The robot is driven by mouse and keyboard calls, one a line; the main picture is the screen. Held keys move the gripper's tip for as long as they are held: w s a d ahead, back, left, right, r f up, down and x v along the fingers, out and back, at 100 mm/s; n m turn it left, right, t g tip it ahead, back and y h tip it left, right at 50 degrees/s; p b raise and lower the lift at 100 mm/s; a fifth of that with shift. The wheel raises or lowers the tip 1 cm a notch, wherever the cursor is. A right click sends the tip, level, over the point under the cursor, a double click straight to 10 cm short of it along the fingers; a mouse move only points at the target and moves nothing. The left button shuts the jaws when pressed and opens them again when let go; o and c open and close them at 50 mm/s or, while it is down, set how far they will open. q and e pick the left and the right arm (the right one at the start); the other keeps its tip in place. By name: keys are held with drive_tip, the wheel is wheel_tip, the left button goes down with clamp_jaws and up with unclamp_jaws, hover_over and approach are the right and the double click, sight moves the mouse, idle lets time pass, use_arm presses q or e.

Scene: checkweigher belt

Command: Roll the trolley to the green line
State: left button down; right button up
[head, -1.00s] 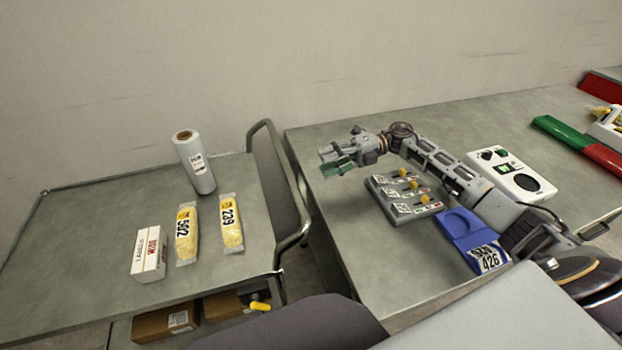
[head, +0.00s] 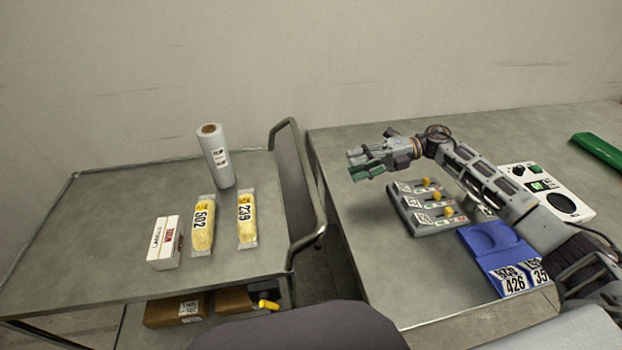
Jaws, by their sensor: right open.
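The grey trolley (head: 110,215) stands at the left, with a metal push handle (head: 297,165) at its right end beside the bench. On its top are a white roll (head: 215,157), two yellow packs, 502 (head: 202,226) and 239 (head: 247,219), and a white box (head: 164,243). Cardboard boxes (head: 177,311) lie on its lower shelf. My right gripper (head: 360,164) is open and empty above the bench, to the right of the handle and apart from it. My left gripper is out of view. I see no green line on the floor.
The bench (head: 385,262) stands right of the trolley across a narrow gap. It carries a grey block with yellow knobs (head: 428,207), a blue holder with number cards (head: 490,247), a white control box (head: 547,193) and a green bar (head: 600,150).

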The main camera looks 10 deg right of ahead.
sight(310, 179)
drive_tip(key=a+f, duration=0.1)
drive_tip(key=a, duration=0.8)
drive_tip(key=a+f, duration=0.1)
drive_tip(key=a, duration=0.3)
drive_tip(key=shift+a+f+p, duration=0.15)
drive_tip(key=shift+f+p, duration=0.15)
drive_tip(key=shift+p, duration=0.1)
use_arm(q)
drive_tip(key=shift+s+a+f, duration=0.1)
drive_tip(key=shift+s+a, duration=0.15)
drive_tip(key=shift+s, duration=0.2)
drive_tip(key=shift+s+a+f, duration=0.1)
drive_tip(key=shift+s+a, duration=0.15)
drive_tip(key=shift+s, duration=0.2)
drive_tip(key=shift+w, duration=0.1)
use_arm(e)
clamp_jaws()
